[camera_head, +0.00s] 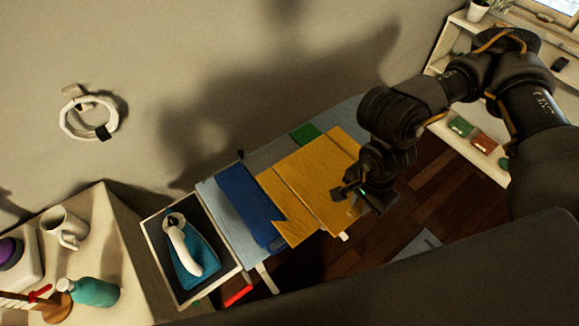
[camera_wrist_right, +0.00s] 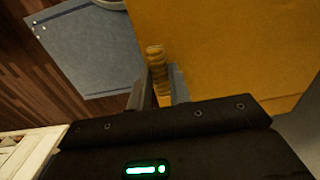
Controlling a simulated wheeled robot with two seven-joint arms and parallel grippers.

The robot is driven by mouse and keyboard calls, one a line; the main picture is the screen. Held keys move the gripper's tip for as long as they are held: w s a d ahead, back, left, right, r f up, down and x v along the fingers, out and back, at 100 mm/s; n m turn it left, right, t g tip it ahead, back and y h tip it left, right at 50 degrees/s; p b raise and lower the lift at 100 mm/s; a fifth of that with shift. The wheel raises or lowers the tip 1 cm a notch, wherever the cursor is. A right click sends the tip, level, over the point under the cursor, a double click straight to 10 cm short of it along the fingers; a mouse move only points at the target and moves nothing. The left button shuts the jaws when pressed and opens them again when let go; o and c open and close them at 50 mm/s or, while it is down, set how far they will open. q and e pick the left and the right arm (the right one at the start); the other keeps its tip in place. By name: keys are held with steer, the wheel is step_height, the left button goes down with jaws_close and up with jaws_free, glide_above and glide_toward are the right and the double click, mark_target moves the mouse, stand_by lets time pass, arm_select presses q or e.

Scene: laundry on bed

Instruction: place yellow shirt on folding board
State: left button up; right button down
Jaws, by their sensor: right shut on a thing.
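The yellow shirt (camera_head: 312,172) lies spread nearly flat, with a pointed flap at its lower left. My right gripper (camera_head: 352,197) is at the shirt's right edge. The right wrist view shows a small bunched fold of the shirt (camera_wrist_right: 155,58) between the fingers (camera_wrist_right: 158,85); they are shut on it. More of the shirt (camera_wrist_right: 230,45) fills the right of that view. Light blue-grey panels show beside the shirt (camera_head: 217,205); they may be the folding board, but the shirt hides much of what lies under it. My left gripper is not in view.
A dark blue cloth (camera_head: 243,203) lies left of the shirt and a green one (camera_head: 305,133) behind it. A tray (camera_head: 160,250) with a teal and white item stands further left. A side table holds a mug (camera_head: 62,230) and a teal bottle (camera_head: 95,291). Shelves stand at right.

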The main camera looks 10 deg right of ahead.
mark_target(328, 187)
steer(key=shift+s+r, duration=0.1)
steer(key=shift+f, duration=0.2)
steer(key=w+f+b, duration=0.1)
steer(key=b, duration=0.2)
steer(key=w+a+b, duration=0.1)
steer(key=b, duration=0.2)
steer(key=w+a+f+b, duration=0.1)
steer(key=w+b, duration=0.1)
steer(key=b, duration=0.1)
steer(key=shift+a+f, duration=0.25)
steer(key=shift+f, duration=0.05)
steer(key=shift+w+a+r+p, duration=0.3)
steer(key=shift+w+a+p, duration=0.1)
steer(key=shift+w+p, duration=0.2)
steer(key=w+a, duration=0.1)
steer(key=w+f+p, duration=0.1)
steer(key=shift+w+a+f, duration=0.3)
steer(key=shift+w+a, duration=0.05)
steer(key=shift+a, duration=0.05)
steer(key=w+f, duration=0.1)
steer(key=w+a+f, duration=0.1)
steer(key=f, duration=0.1)
steer(key=w+a+f, duration=0.1)
steer(key=f, duration=0.1)
steer(key=shift+w+p, duration=0.2)
steer(key=shift+p, duration=0.2)
steer(key=shift+w+a+f, duration=0.15)
steer(key=shift+w+f, duration=0.05)
steer(key=shift+f, duration=0.2)
